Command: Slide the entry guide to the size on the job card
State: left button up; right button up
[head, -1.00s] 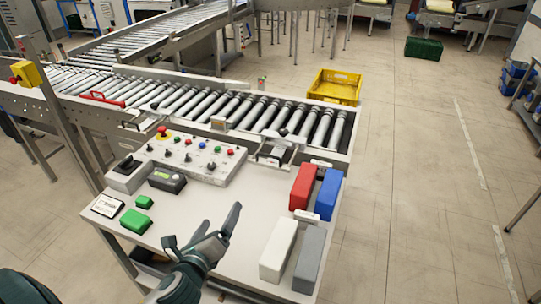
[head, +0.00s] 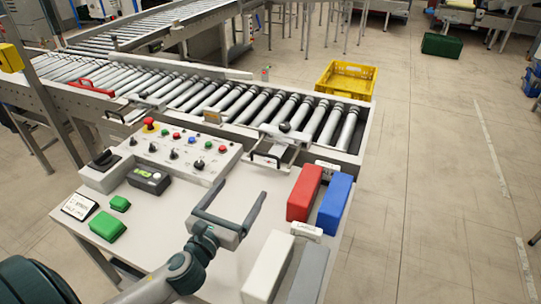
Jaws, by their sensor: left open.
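The job card (head: 80,206) is a small white card with dark print, at the left edge of the white table; its text is too small to read. Along the conveyor's near rail sits a metal slide with a black handle (head: 265,158). Another bracket with a black handle (head: 116,116) is further left, and a red handle (head: 91,88) lies across the rollers. I cannot tell for sure which is the entry guide. My left gripper (head: 243,187) is open and empty above the table, its fingers pointing toward the conveyor, short of the black-handled slide. My right gripper is out of view.
A control panel (head: 190,160) with buttons stands at the table's back left. Green blocks (head: 108,226) lie near the card. Red (head: 305,192), blue (head: 335,202), white (head: 268,267) and grey (head: 308,274) blocks stand on the right. A yellow crate (head: 346,79) is beyond the conveyor.

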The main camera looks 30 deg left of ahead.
aim_at(265, 156)
pick_arm(q)
jog(key=shift+w+a+p, duration=0.15)
jog(key=shift+w+p, duration=0.65)
jog(key=shift+w, duration=2.05)
jog(key=shift+w+a+p, duration=0.2)
jog(key=shift+w+p, duration=0.55)
jog(key=shift+w, duration=2.15)
jog(key=shift+w+a+p, duration=0.15)
jog(key=shift+w+p, duration=0.65)
jog(key=shift+w, duration=2.05)
jog(key=shift+c, duration=0.2)
jog(key=c, duration=1.2)
jog(key=w, duration=0.3)
jog(key=w+b, duration=0.1)
jog(key=w, duration=0.5)
jog(key=shift+w+a, duration=0.25)
jog(key=shift+w, duration=0.1)
jog(key=shift+w+r, duration=0.1)
jog(key=shift+w, duration=0.15)
jog(key=shift+r, duration=0.15)
